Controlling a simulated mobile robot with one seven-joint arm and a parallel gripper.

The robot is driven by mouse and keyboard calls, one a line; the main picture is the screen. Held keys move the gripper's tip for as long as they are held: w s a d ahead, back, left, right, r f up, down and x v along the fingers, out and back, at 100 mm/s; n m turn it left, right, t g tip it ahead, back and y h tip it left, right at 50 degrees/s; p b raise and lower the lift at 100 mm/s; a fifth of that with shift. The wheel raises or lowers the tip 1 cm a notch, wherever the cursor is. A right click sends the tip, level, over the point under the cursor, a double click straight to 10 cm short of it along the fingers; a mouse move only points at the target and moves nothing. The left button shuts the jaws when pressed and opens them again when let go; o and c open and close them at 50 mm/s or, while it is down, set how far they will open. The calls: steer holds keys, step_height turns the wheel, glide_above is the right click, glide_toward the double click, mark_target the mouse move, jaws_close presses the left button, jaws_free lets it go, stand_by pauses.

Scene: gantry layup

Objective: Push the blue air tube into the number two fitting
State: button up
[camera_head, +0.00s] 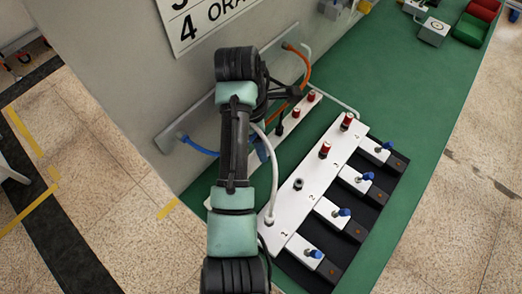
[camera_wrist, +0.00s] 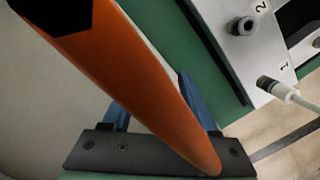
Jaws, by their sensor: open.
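The blue air tube (camera_head: 198,147) leaves a wall rail at the left in the head view. It runs right and passes behind my arm, where its free end is hidden. The number two fitting (camera_head: 298,184) is a dark, empty socket on the white numbered block (camera_head: 284,205); it also shows in the wrist view (camera_wrist: 241,26). My gripper (camera_wrist: 155,100) has its blue fingers apart, partly covered by an orange tube (camera_wrist: 135,85) close to the camera. In the head view my gripper is mostly hidden beside my arm, left of the block. I see no tube between the fingers.
A white tube (camera_head: 275,172) is in fitting one (camera_head: 268,220). Red-topped fittings (camera_head: 324,150) stand at three and four. Blue-topped valves (camera_head: 342,212) line the block's right side. A second white strip (camera_head: 305,103) lies behind.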

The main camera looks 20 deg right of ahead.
steer(key=shift+f, duration=0.25)
jaws_close()
steer(key=shift+r, duration=0.1)
